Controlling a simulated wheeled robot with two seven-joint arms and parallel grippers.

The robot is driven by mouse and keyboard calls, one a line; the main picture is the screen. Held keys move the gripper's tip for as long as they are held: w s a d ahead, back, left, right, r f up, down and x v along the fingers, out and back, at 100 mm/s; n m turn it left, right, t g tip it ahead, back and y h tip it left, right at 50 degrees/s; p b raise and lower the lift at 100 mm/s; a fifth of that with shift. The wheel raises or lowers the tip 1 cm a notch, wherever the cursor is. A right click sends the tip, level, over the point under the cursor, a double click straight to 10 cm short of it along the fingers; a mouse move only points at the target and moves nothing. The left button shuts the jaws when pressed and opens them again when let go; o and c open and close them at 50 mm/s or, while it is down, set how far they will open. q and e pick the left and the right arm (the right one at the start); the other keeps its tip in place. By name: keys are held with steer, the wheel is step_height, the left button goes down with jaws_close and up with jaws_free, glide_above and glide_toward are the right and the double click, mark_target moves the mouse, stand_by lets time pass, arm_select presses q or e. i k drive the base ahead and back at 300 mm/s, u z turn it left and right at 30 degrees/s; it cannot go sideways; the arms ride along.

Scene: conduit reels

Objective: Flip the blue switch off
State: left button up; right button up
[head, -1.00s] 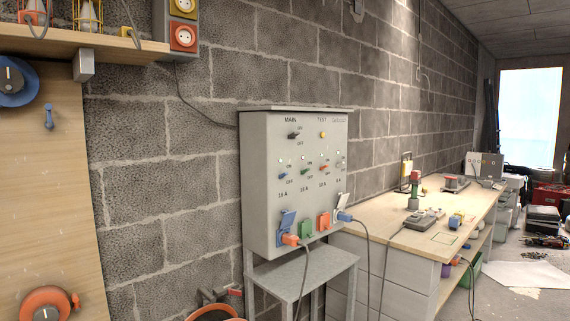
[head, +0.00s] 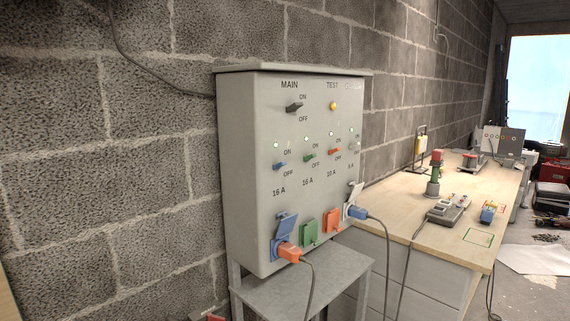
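The blue switch (head: 280,166) is a small lever on the front of the grey panel box (head: 247,150), leftmost in the row of coloured switches. It has ON printed above right and OFF below right, with a small pale greenish lamp above it. At this size I cannot tell for sure which way the lever points. Neither of my grippers shows in the head view, and nothing touches the switch.
Beside it are a green switch (head: 309,157) and a red switch (head: 334,151); a black MAIN switch (head: 294,107) sits above. Below, an orange plug (head: 289,252) and a blue plug (head: 356,212) trail cables. A workbench (head: 398,205) stands to the right.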

mark_target(278, 166)
steer(key=u, duration=0.05)
steer(key=i, duration=0.9)
steer(key=z, duration=0.45)
